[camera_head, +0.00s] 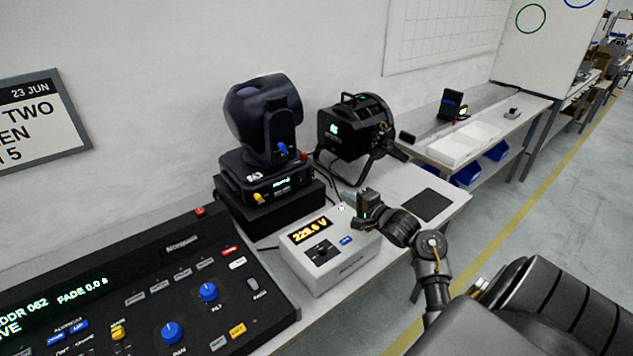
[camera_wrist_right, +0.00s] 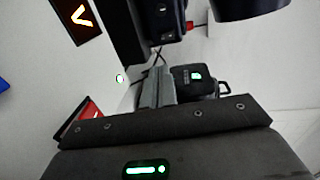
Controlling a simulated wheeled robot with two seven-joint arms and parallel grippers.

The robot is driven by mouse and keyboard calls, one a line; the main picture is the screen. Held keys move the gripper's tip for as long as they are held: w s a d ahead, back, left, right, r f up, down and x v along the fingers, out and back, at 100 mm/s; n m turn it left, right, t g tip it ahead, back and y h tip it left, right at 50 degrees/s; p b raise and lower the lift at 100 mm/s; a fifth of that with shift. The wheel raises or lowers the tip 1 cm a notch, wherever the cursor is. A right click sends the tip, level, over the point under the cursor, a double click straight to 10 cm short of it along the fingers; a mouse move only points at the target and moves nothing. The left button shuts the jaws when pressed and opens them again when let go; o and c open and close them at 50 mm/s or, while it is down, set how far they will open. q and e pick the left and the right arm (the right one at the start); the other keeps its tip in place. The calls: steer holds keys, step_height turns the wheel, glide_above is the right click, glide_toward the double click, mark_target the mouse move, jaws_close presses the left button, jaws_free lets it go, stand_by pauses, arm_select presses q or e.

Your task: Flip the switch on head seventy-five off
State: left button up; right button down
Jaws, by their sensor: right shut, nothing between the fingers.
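A dark moving-head light (camera_head: 262,115) stands on a black box (camera_head: 270,208) against the wall. Its base has a small lit display and blue, yellow and red controls; its number is too small to read. A second black lamp (camera_head: 350,130) with a green-lit display stands to its right. My right gripper (camera_head: 368,203) is shut and empty above the right end of a white meter box (camera_head: 332,262), in front of the two lamps. In the right wrist view its fingers (camera_wrist_right: 156,88) point toward the dark equipment. My left gripper is not in view.
A black control desk (camera_head: 150,285) with blue knobs fills the lower left. The white box has an orange voltage display (camera_head: 310,230) and a black knob. A dark flat pad (camera_head: 427,205) lies on the bench to the right.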

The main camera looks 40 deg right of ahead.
steer(key=shift+w+d, duration=0.15)
steer(key=shift+w, duration=0.1)
glide_toward(314, 178)
steer(key=w, duration=0.5)
steer(key=shift+w+f+p, duration=0.15)
steer(key=shift+f+p, duration=0.2)
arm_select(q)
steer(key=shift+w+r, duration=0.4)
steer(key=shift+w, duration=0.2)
arm_select(e)
steer(key=shift+w+f, duration=0.15)
steer(key=shift+w, duration=0.6)
